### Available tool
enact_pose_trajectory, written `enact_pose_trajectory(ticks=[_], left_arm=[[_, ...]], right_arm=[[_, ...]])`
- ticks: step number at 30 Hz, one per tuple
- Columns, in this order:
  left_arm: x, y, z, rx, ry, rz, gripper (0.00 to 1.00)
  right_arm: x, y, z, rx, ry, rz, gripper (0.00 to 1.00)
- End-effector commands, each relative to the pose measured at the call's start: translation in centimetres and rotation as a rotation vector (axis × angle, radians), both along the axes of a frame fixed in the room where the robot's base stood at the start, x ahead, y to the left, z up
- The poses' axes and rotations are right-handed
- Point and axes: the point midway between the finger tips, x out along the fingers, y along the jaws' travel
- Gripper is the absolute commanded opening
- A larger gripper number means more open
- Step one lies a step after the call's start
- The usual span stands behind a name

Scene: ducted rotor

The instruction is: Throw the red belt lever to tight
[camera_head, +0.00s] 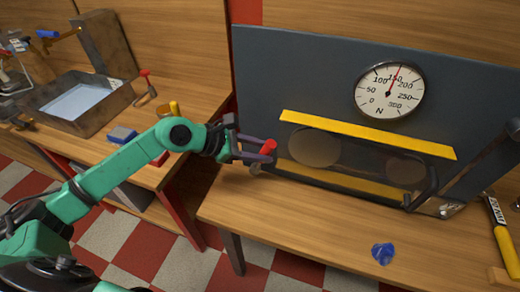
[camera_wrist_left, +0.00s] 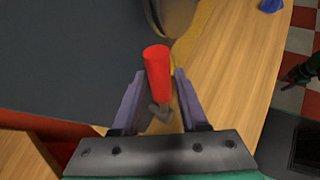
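The red belt lever (camera_head: 268,147) stands at the lower left of the dark panel, low over the wooden bench. In the left wrist view its red handle (camera_wrist_left: 157,72) rises from a grey base between my two fingers. My left gripper (camera_head: 252,147) is open, with its purple fingers on either side of the lever. In the left wrist view my left gripper (camera_wrist_left: 162,85) shows gaps between the fingers and the handle.
A dial gauge (camera_head: 389,91) marked N and a yellow bar (camera_head: 365,134) are on the panel (camera_head: 300,75). A blue object (camera_head: 382,253) lies on the bench (camera_head: 310,235). A yellow-handled tool (camera_head: 505,245) is at the right. A metal basin (camera_head: 78,103) is on the left counter.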

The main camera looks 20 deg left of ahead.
Motion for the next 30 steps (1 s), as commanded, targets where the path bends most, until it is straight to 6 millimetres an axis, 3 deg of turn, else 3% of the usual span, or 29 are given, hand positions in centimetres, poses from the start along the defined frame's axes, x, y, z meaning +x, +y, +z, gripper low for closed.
enact_pose_trajectory(ticks=[13, 21, 30], left_arm=[[-0.5, 0.8, 0.2, 0.001, 0.004, 0.004, 0.47], [-2.5, 3.7, 1.8, 0.005, 0.007, 0.007, 0.47], [-4.0, 5.4, 3.8, -0.002, 0.009, 0.000, 0.47]], right_arm=[[0.0, 0.2, -0.6, 0.003, 0.000, -0.001, 0.50], [0.0, 0.3, -3.3, 0.004, 0.000, -0.001, 0.50], [0.0, 0.3, -5.3, 0.004, 0.000, 0.000, 0.50]])
